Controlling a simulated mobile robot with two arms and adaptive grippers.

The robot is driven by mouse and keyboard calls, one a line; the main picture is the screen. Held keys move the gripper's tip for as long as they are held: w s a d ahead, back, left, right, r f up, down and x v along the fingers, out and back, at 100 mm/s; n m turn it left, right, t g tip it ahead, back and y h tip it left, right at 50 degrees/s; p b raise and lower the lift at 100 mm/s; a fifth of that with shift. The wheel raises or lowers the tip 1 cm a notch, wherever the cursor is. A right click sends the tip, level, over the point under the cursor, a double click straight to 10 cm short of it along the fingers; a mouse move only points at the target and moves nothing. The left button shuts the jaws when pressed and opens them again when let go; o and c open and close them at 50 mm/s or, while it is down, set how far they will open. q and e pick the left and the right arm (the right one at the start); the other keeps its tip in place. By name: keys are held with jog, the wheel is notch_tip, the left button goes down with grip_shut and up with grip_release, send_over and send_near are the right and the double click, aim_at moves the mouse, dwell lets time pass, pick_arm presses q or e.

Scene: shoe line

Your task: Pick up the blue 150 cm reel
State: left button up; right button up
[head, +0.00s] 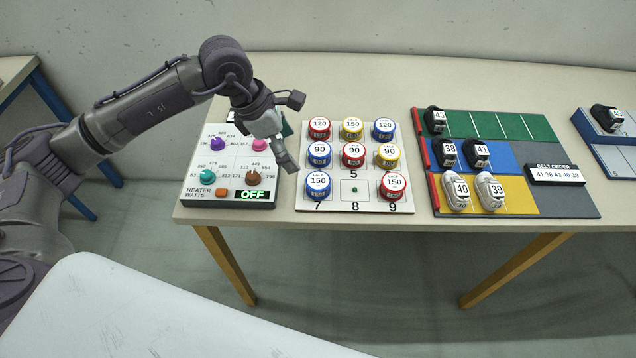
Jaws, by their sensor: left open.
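The blue 150 cm reel (318,187) stands on the white reel board (354,206), in the near left place above the printed 7. A red 150 reel (393,186) stands in the near right place, and a yellow 150 reel (352,129) in the far middle place. The near middle place is empty, with a small green spot. My left gripper (289,167) is open and points down, left of the blue 150 reel and a little farther back, near the board's left edge. Nothing shows between its fingers. My right gripper is out of view.
The heater box (232,200) with coloured knobs and an OFF display stands left of the board, partly behind my left gripper. Other reels fill the board's far and middle rows. A shoe mat (518,199) lies to the right. The table's front edge is close to the board.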

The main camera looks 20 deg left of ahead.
aim_at(317, 180)
pick_arm(q)
jog(key=p+x, duration=0.1)
jog(key=x, duration=0.7)
jog(key=shift+d, duration=0.15)
jog(key=shift+d+f+p, duration=0.3)
jog(key=shift+f+p, duration=0.15)
jog(key=shift+p, duration=0.1)
jog(key=p+x, duration=0.1)
jog(key=x, duration=0.2)
jog(key=shift+w+d+f, duration=0.2)
jog(key=shift+d+f, duration=0.05)
jog(key=shift+w+d+f, duration=0.1)
jog(key=shift+f, duration=0.25)
jog(key=shift+c, duration=0.2)
jog(key=c, duration=1.2)
jog(key=shift+r, duration=0.1)
